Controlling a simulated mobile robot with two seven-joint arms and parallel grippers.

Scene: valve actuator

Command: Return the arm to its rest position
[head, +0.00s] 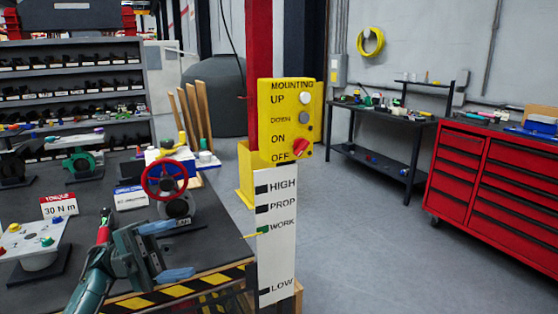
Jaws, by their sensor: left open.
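My left arm comes in from the lower left of the head view. Its gripper (172,252) is open, with two blue fingers apart and nothing between them. It is over the front edge of the dark workbench (95,215), in front of and below the valve actuator (178,205) with its red handwheel (168,180). The gripper hides part of the bench edge. My right gripper is not in view.
A yellow control panel (287,120) with a white height scale (277,235) stands just right of the gripper. A torque sign (59,206) and a plate with coloured knobs (35,238) are at left. Open floor (370,240) lies to the right, before a red tool cabinet (490,185).

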